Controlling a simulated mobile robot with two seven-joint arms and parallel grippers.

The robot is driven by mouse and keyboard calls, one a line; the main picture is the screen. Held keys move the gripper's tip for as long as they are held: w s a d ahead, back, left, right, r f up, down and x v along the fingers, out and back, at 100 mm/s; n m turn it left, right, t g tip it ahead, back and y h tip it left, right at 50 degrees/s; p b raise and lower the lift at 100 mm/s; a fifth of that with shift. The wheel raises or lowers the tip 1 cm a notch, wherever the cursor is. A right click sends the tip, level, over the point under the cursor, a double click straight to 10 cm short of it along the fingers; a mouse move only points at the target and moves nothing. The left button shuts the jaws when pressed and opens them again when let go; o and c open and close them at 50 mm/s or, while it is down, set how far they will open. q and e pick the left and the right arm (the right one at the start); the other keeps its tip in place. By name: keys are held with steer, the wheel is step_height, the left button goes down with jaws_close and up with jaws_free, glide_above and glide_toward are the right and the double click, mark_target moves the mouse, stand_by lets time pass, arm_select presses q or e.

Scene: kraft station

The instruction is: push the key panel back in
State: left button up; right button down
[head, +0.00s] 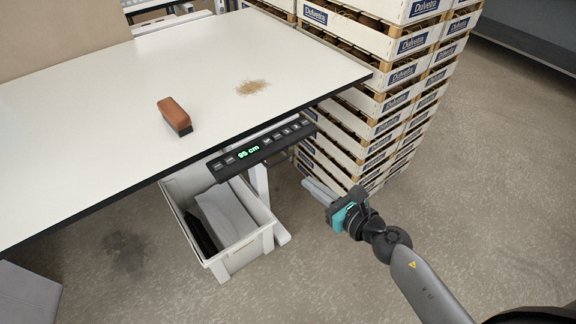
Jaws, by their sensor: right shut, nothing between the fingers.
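The key panel (263,150) is a dark bar under the front edge of the white table, with a row of keys and a green display reading 95 cm. It sticks out past the table edge. My right gripper (308,184) is shut and empty, to the right of and lower than the panel in the picture, apart from it. Its fingers point left toward the table leg and the grey bin. My left gripper is not in view.
A brown brush (174,116) and a patch of tan crumbs (252,87) lie on the white table (90,120). A grey bin (244,250) stands on the floor below the panel. Stacked white crates (372,75) rise behind the table's right end. Floor at right is clear.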

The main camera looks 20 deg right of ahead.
mark_target(280, 162)
steer(key=x, duration=0.9)
steer(key=shift+w+a+f+b, duration=0.1)
steer(key=shift+w+f+b, duration=0.1)
steer(key=shift+b, duration=0.15)
